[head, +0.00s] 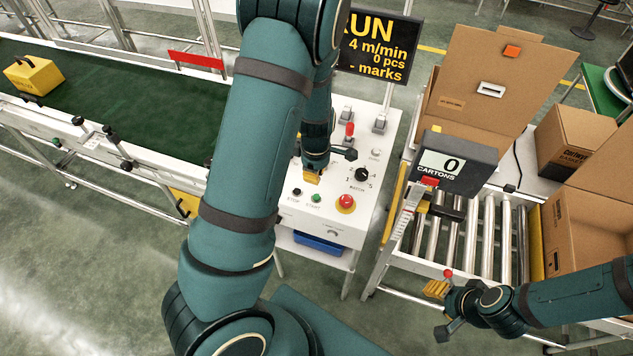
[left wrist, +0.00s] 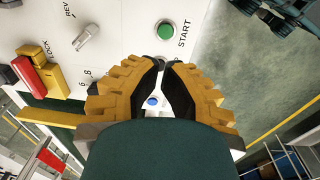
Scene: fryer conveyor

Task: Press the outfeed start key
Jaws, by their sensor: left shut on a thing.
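The control panel (head: 345,220) is white and carries a green START button (head: 315,198), a black STOP button (head: 296,192) and a red emergency button (head: 345,203). In the left wrist view the green START button (left wrist: 165,31) shows just beyond the fingertips. My left gripper (head: 312,177) is over the panel, behind START in the head view. In the left wrist view its yellow-padded fingers (left wrist: 160,72) come together; what they grip is hidden. A blue spot (left wrist: 152,101) shows between them. My right gripper (head: 437,289) is at lower right; its opening is unclear.
A display reading RUN (head: 378,45) stands behind the panel. A roller track (head: 470,235), a cartons counter (head: 455,162) and cardboard boxes (head: 575,140) are at right.

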